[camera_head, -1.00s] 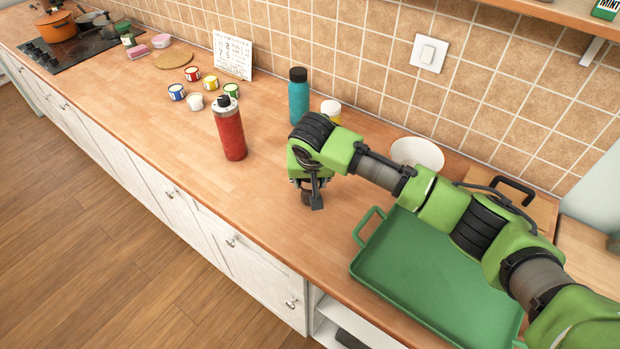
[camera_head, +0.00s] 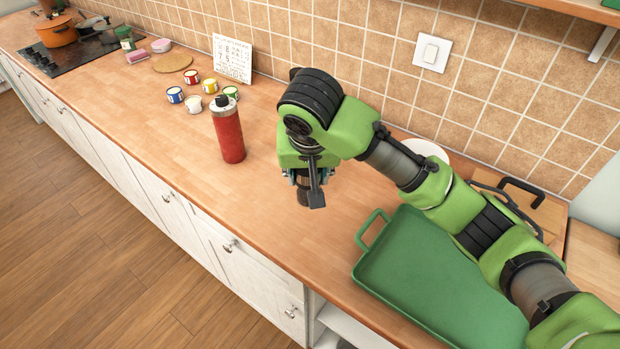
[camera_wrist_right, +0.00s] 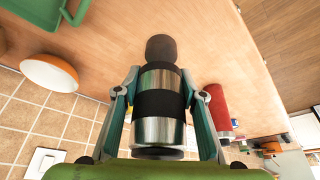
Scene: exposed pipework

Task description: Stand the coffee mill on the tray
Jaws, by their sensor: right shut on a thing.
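The coffee mill (camera_wrist_right: 158,105) is a steel cylinder with a black band and dark ends in the right wrist view. My right gripper (camera_wrist_right: 160,82) is shut around its sides. In the head view the right gripper (camera_head: 308,185) points down over the counter, and only a dark part of the mill (camera_head: 303,196) shows below it. The mill appears to be held above the counter. The green tray (camera_head: 440,262) lies to the right of the gripper, with its handle nearest it. The visible tray floor is empty; my arm covers part of the far side. My left gripper is not in view.
A red bottle (camera_head: 228,130) stands left of the gripper. A white bowl (camera_head: 428,149) is behind my forearm, partly hidden. Small paint tins (camera_head: 194,104) and a calendar (camera_head: 232,58) stand further left. The counter's front strip (camera_head: 255,220) is clear.

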